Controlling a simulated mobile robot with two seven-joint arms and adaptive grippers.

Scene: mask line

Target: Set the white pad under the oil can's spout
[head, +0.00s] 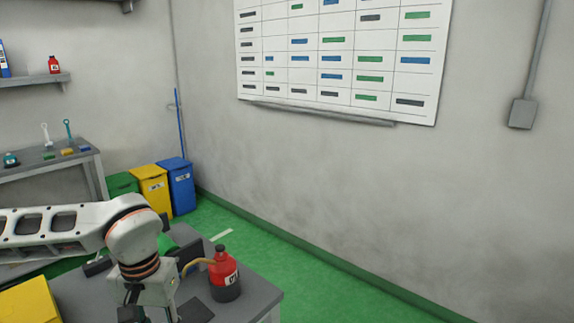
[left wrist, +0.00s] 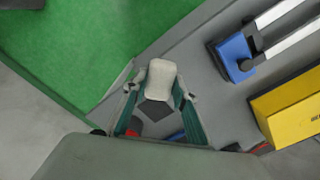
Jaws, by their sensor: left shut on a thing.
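The oil can (head: 224,278) is red with a dark base and a pale label, and stands upright on the grey bench. Its tan spout (head: 196,264) points left, towards my left wrist. In the left wrist view, the white pad (left wrist: 160,78) sits between the fingertips of my left gripper (left wrist: 160,92), which is shut on it. A dark square (left wrist: 156,112) shows on the bench surface beyond the pad. In the head view my left arm hides part of the bench, and I cannot see the pad there. My right gripper is in neither view.
The grey bench (head: 262,295) ends at the right of the can. Bins (head: 181,188) stand behind.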

